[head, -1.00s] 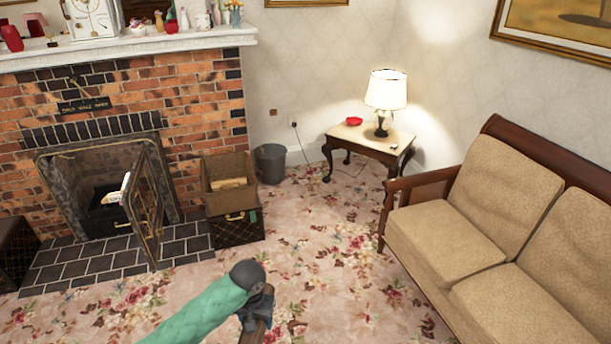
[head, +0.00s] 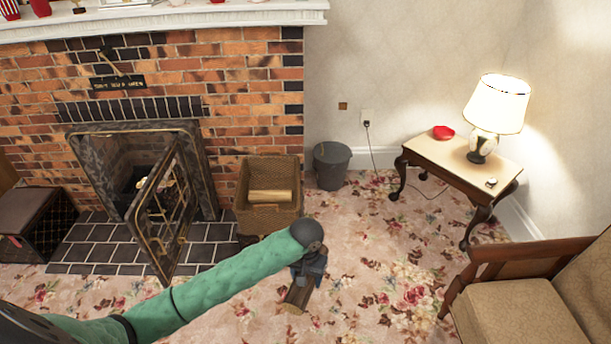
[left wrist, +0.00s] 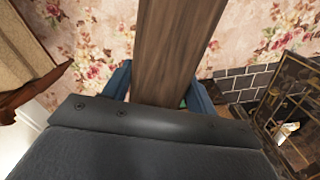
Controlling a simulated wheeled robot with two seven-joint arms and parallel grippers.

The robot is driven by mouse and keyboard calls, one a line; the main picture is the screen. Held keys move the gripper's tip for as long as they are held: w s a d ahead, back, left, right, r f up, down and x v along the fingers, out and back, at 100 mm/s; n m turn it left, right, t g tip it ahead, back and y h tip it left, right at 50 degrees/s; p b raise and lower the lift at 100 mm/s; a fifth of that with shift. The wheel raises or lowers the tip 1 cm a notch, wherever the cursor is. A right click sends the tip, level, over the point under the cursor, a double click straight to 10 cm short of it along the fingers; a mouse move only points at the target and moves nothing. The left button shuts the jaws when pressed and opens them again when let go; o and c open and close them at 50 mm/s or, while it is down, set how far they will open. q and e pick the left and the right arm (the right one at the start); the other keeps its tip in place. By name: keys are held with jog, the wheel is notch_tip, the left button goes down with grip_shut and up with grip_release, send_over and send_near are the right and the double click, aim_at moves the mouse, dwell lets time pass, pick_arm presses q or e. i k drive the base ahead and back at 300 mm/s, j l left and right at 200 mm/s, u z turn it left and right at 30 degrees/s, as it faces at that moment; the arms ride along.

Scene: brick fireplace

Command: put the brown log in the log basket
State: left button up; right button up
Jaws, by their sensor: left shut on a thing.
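My left gripper (head: 306,277) is shut on the brown log (head: 298,296) and holds it over the floral carpet. In the left wrist view the log (left wrist: 175,50) runs up between the two blue fingers. The log basket (head: 266,218) is brown and woven, stands right of the fireplace, and has a paler log (head: 271,196) lying in it. My gripper is in front of the basket and to its right in the head view, apart from it. My green forearm crosses below the basket and hides what is under it. My right gripper is not in view.
An open fireplace door (head: 172,215) juts out left of the basket. A grey bucket (head: 331,166) stands right of the basket. A side table (head: 455,160) with a lamp and a sofa (head: 535,300) are on the right. The carpet (head: 385,235) between is clear.

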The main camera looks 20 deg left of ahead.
aim_at(271, 186)
jog(key=i+u, duration=0.25)
jog(key=i, duration=0.15)
jog(key=i+l+u, duration=0.2)
jog(key=i, duration=0.25)
jog(key=i+l+u, duration=0.1)
jog(key=i+u, duration=0.15)
jog(key=i, duration=0.15)
jog(key=i+l+u, duration=0.2)
jog(key=i, duration=0.2)
jog(key=i+l+u, duration=0.35)
jog(key=l, duration=0.2)
jog(key=i+l+u, duration=0.3)
jog(key=l, duration=0.3)
jog(key=i+l+u, duration=0.35)
jog(key=l, duration=0.4)
jog(key=i+l+u, duration=0.15)
jog(key=l, duration=0.2)
